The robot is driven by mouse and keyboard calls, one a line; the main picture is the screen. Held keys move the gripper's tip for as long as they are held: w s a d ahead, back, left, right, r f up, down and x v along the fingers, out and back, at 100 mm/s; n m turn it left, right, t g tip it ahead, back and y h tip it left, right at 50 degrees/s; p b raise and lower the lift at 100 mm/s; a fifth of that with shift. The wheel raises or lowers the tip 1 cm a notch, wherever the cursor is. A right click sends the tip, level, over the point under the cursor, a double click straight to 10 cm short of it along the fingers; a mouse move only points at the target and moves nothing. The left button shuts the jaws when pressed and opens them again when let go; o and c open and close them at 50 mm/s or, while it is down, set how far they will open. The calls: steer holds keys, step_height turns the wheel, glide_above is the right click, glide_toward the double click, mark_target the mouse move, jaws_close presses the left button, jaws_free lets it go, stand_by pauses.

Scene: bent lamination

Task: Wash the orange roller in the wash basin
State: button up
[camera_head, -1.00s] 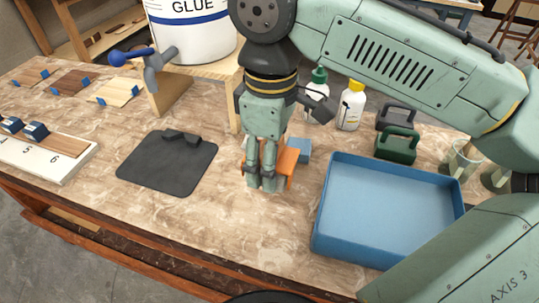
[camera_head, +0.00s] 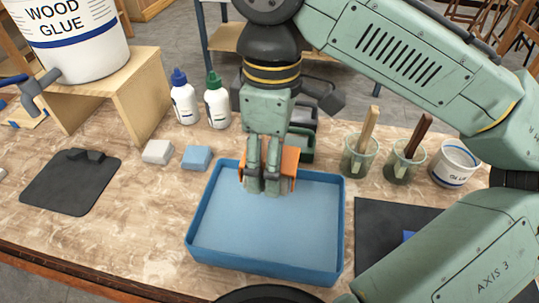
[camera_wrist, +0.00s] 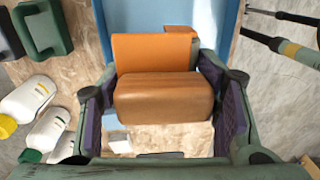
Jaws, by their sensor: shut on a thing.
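My gripper (camera_head: 262,185) is shut on the orange roller (camera_head: 289,165), whose orange part shows behind and beside the fingers. In the wrist view the roller has an orange plate-like part (camera_wrist: 150,52) and a brown block-shaped part (camera_wrist: 163,97) between my fingers. The blue wash basin (camera_head: 194,222) stands on the table below my gripper. The roller is over the basin's back part, near the back rim. The basin's inside is pale blue; I cannot tell whether it holds water. The fingers hide part of the roller, and its exact height is unclear.
A blue block (camera_head: 197,157) and a grey block (camera_head: 158,151) lie left of the basin. Two bottles (camera_head: 217,102) stand behind them. Glass cups (camera_head: 360,160) with brushes stand at the right. A dark mat (camera_head: 70,182) lies at the left, and a glue pot (camera_head: 75,45) stands on a wooden stand.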

steer(key=shift+d, duration=0.35)
steer(key=shift+f, duration=0.15)
steer(key=shift+f+b, duration=4.2)
steer(key=shift+f, duration=1)
steer(key=shift+s+d+p, duration=0.15)
steer(key=shift+d, duration=0.6)
steer(key=shift+s+d+p, duration=0.15)
steer(key=shift+d, duration=0.55)
